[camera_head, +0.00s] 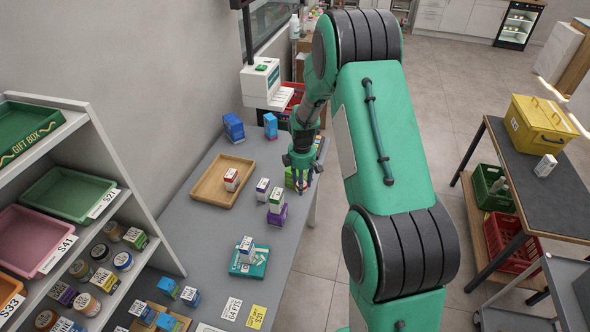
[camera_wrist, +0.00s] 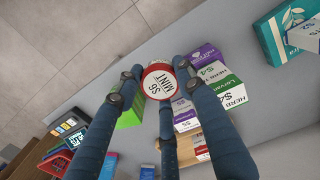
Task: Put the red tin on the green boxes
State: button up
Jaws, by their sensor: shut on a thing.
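My gripper (camera_wrist: 158,88) is shut on the red tin (camera_wrist: 158,81), a small round tin with a white lid marked "S6 MINT". In the head view my gripper (camera_head: 302,182) hangs over the counter's right part, and the fingers largely hide the tin. A bright green box (camera_wrist: 129,118) shows below and left of the tin in the wrist view, partly covered by a finger. The green also shows beside my fingers in the head view (camera_head: 289,178). Whether tin and green touch cannot be told. A green-and-white herb box (camera_head: 276,201) stands on a purple box (camera_head: 277,215) nearby.
A white-and-purple box (camera_head: 262,189) stands close by. A wooden tray (camera_head: 208,188) holds a red-and-white box (camera_head: 232,180). Blue boxes (camera_head: 234,127) stand behind. Shelving (camera_head: 120,150) borders the left; the right counter edge is close.

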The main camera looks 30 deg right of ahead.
jog(key=w+d, duration=0.1)
jog(key=w, duration=0.3)
jog(key=w+d+f, duration=0.1)
jog(key=w+d, duration=0.1)
jog(key=w, duration=0.3)
jog(key=w+d, duration=0.1)
jog(key=w, duration=0.3)
jog(key=shift+w+d+f, duration=0.15)
jog(key=shift+w, duration=0.15)
jog(key=shift+f, duration=0.15)
jog(key=shift+f, duration=1.65)
jog(key=shift+f, duration=0.15)
jog(key=o, duration=1.2)
jog(key=shift+c, duration=0.2)
notch_tip(320, 180, up, 12)
jog(key=shift+r, duration=0.2)
